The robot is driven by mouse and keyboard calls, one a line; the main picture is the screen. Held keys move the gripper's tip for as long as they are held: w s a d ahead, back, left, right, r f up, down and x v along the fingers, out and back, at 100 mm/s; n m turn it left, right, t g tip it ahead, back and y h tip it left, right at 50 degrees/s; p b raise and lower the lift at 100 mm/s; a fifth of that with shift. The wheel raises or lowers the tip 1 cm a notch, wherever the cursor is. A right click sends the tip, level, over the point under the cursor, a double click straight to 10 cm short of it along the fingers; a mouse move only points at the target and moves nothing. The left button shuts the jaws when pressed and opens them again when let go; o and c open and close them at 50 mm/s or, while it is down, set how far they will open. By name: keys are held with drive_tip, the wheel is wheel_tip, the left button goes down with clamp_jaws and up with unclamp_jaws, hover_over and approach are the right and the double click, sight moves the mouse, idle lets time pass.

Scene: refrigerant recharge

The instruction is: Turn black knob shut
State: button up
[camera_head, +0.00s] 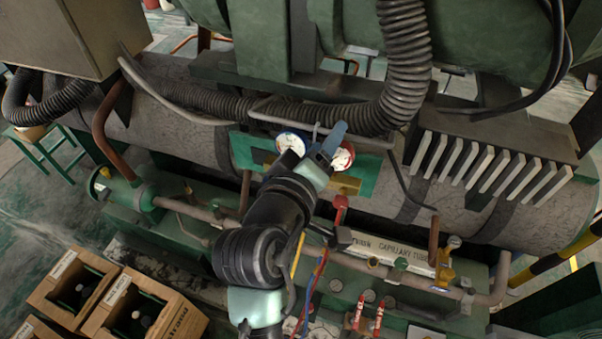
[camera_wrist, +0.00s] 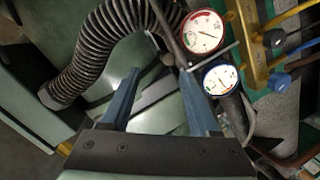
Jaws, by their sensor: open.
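I cannot make out the black knob in the head view, where my arm covers part of the manifold (camera_head: 345,185). My gripper (camera_wrist: 159,74) is open with nothing between its two blue fingers. In the head view my gripper (camera_head: 327,135) is over the gauge panel, between a blue-rimmed gauge (camera_head: 291,142) and a red-rimmed gauge (camera_head: 342,157).
A ribbed black hose (camera_wrist: 105,45) runs close to my left finger. The red-rimmed gauge (camera_wrist: 201,32) and blue-rimmed gauge (camera_wrist: 220,78) lie near my right finger. A thin metal rail (camera_head: 320,120) crosses by the panel.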

drive_tip(key=s+a+f+n+t, duration=0.1)
drive_tip(key=s+a+f+n, duration=0.25)
drive_tip(key=f+n, duration=0.4)
drive_tip(key=s+a+f+n+t, duration=0.15)
drive_tip(key=s+f+n, duration=0.25)
drive_tip(key=n, duration=0.6)
drive_tip(key=s+a+f+n+t, duration=0.1)
drive_tip(key=s+a+f+n, duration=0.3)
drive_tip(key=n, duration=0.4)
drive_tip(key=d+f+p+x, duration=0.1)
drive_tip(key=f+p+x, duration=0.1)
drive_tip(key=x, duration=1.1)
drive_tip(key=shift+s+d, duration=0.2)
drive_tip(key=shift+d, duration=0.05)
drive_tip(key=shift+g, duration=0.25)
clamp_jaws()
